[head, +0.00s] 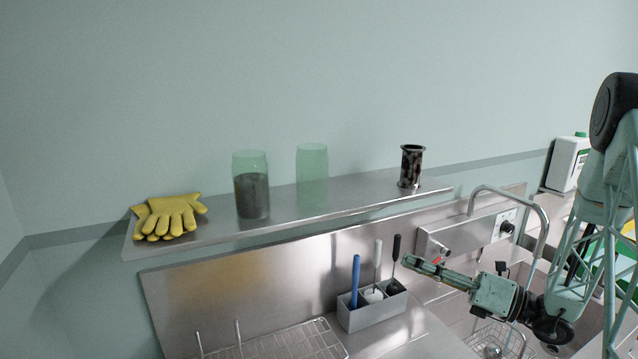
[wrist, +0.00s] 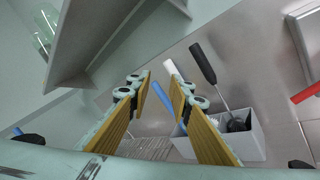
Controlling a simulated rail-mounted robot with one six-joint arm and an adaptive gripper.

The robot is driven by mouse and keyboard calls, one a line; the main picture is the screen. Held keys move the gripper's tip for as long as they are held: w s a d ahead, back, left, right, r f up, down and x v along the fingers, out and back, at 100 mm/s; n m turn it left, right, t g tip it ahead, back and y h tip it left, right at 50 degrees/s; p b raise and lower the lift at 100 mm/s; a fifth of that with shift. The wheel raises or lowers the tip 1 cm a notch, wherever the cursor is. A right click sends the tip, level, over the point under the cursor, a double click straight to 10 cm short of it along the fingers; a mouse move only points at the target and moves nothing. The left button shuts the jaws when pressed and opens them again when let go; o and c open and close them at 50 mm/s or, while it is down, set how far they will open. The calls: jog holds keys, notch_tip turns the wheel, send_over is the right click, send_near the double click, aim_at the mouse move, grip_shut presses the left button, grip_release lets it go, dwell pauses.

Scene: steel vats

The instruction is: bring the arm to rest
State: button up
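My arm reaches in from the right of the head view. My gripper (head: 412,262) points left, above the steel counter and in front of the backsplash. It is at the upper right of the grey utensil holder (head: 372,318). In the wrist view my gripper (wrist: 160,74) has its two yellow-padded fingers apart, with nothing between them. The holder (wrist: 250,143) shows beyond the fingers, with a black-handled tool (wrist: 203,63) and a white-handled tool (wrist: 170,70) in it.
A steel shelf (head: 285,220) above carries yellow gloves (head: 168,216), a dark-filled glass jar (head: 252,197), an empty green glass (head: 312,178) and a dark patterned cylinder (head: 411,166). A curved faucet (head: 540,215) and sink lie right. A wire rack (head: 285,345) sits lower left.

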jog(key=s+a+r+n+g+h, duration=0.1)
jog(key=s+a+r+n+g, duration=0.3)
jog(key=s, duration=0.3)
jog(key=s+a+r+n+g+b, duration=0.1)
jog(key=s+a+r+n+g, duration=0.2)
jog(key=s+a+n, duration=0.3)
jog(key=s+a+r+n+g+h, duration=0.1)
jog(key=s+a+r+n+g, duration=0.2)
jog(key=s+a, duration=0.35)
jog(key=s+d+n+g+h+b, duration=0.15)
jog(key=s+n+h, duration=0.4)
jog(key=s, duration=0.55)
jog(key=s+d+n+h, duration=0.2)
jog(key=s+n+h, duration=0.2)
jog(key=s+n, duration=0.5)
jog(key=s+d+r+n+t+h, duration=0.4)
jog(key=s+d+n+t, duration=0.1)
jog(key=s+d, duration=0.2)
jog(key=shift+d+b, duration=0.45)
jog(key=shift+d, duration=0.45)
jog(key=shift+w+n, duration=0.1)
jog(key=shift+n, duration=0.25)
